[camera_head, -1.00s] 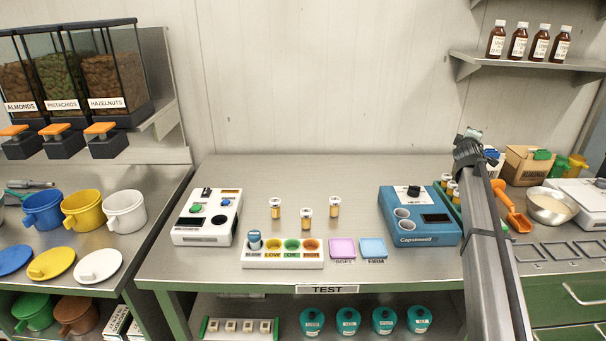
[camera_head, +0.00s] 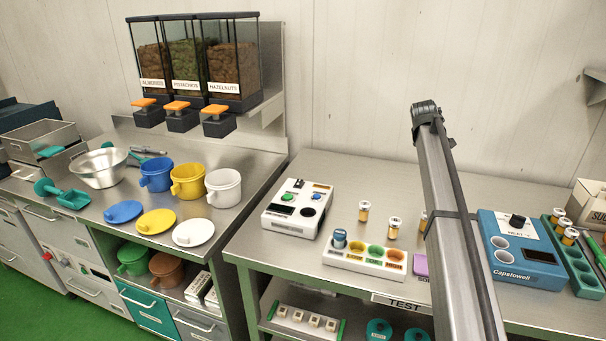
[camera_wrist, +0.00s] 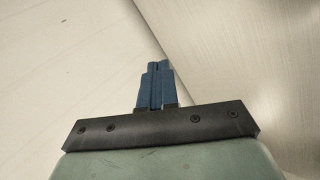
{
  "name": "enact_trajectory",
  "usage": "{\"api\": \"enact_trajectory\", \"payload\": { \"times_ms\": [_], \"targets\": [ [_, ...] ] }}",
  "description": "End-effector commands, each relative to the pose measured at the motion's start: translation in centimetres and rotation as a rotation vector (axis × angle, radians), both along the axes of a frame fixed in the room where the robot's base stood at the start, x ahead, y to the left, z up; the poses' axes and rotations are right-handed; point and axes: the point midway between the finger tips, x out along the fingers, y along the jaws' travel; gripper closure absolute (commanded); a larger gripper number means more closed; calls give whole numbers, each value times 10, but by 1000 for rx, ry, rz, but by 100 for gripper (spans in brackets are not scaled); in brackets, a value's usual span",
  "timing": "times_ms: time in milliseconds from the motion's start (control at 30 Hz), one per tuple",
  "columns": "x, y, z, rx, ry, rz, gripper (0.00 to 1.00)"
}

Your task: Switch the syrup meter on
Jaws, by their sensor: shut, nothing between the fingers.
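A white meter box (camera_head: 274,222) stands at the left of the test bench in the head view. It has a black switch (camera_head: 298,184) at its back, a coloured button (camera_head: 288,197), a dark display (camera_head: 283,210) and a dark round well (camera_head: 309,212). Its small print and the switch's position are too small to tell. My gripper (camera_wrist: 157,85) shows in the wrist view with its blue fingers together and empty, with only plain pale surfaces beyond. In the head view my arm rises to the right of the meter, and the fingers cannot be made out.
A white rack with coloured wells (camera_head: 365,262) and small vials (camera_head: 394,228) stand right of the meter. A blue Capstowell device (camera_head: 500,283) is beyond my arm. Mugs (camera_head: 188,181) and lids (camera_head: 193,233) occupy the left counter. Bare bench lies behind the vials.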

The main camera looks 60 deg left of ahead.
Motion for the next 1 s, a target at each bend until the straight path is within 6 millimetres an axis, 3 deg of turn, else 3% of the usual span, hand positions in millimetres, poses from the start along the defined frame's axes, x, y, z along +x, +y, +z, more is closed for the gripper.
{"api": "enact_trajectory", "payload": {
  "times_ms": [33, 300, 600, 800, 1000],
  "targets": [
    [-25, 21, 3, -21, 31, 28, 100],
    [-161, 93, 10, -151, 206, 165, 100],
    [-315, 143, 27, -311, 374, 337, 100],
    [-381, 156, 37, -387, 440, 417, 100],
    [-406, 158, 41, -418, 466, 448, 100]
  ]
}}
